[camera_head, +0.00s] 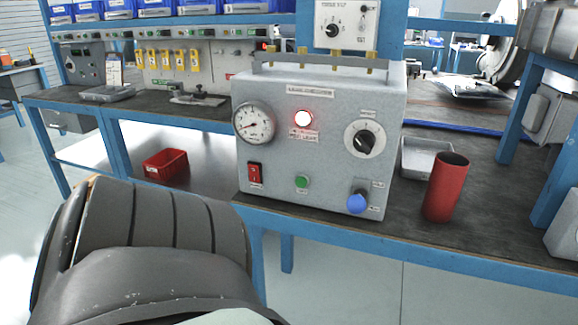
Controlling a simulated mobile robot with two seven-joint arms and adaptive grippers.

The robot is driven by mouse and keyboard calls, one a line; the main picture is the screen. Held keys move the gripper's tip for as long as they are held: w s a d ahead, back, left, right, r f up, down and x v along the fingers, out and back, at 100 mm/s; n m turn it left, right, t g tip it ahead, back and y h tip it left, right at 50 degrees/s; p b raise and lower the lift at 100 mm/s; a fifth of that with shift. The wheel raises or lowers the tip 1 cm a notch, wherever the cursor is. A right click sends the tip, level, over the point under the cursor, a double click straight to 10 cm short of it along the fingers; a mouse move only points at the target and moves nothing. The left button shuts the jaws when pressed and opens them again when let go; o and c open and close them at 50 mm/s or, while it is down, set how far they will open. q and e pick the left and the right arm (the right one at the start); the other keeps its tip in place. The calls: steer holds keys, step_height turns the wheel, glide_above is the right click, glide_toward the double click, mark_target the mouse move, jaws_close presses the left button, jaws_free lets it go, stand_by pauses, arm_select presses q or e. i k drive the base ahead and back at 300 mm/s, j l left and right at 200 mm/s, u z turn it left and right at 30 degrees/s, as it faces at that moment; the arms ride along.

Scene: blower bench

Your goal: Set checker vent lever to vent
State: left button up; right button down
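The checker (275,170) is a light grey box standing on the bench in the middle of the head view, its front panel facing me. A lever with a blue round end (357,203) sits at the lower right of the panel, with small labels beside it that I cannot read. The blue end points toward me and slightly down, so I cannot tell its setting. The panel also has a round gauge (254,123), a lit red lamp (303,118), a black selector knob (365,142), a red switch (255,173) and a green button (302,182). Neither gripper is in view.
A red cylinder (445,188) and a metal tray (426,158) stand right of the checker. A red bin (165,164) is at left. A dark grey ribbed shape close to the camera hides the lower left. The space before the panel is clear.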

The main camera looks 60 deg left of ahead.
mark_target(356, 204)
steer(key=u, duration=1.5)
